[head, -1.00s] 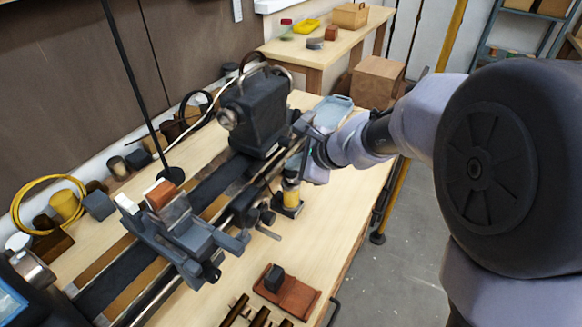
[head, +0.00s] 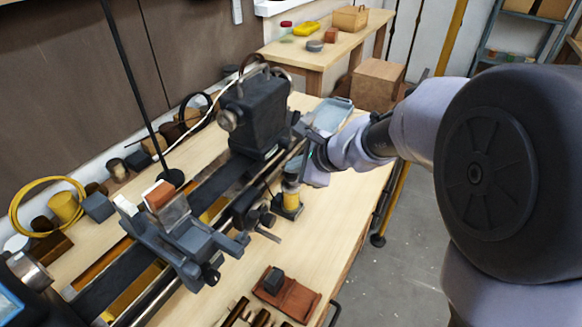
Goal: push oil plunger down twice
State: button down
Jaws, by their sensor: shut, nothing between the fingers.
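The oil dispenser (head: 292,199), with a yellow body and a grey top, stands upright on a small dark base on the workbench, just right of the lathe. My gripper (head: 299,172) is shut and empty, just above the dispenser's top. The plunger is largely hidden by the gripper, so I cannot tell whether they touch or how far down it is.
The dark lathe (head: 258,115) with its long bed lies close on the left. A blue-grey tray (head: 333,112) is behind the gripper. A brown pad with a black block (head: 287,295) lies in front. The bench's right strip is mostly clear.

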aim_at(294, 177)
jog(key=shift+r+p, duration=1.15)
jog(key=shift+r, duration=0.35)
jog(key=shift+r, duration=0.1)
notch_tip(294, 177, up, 5)
jog(key=p, duration=0.4)
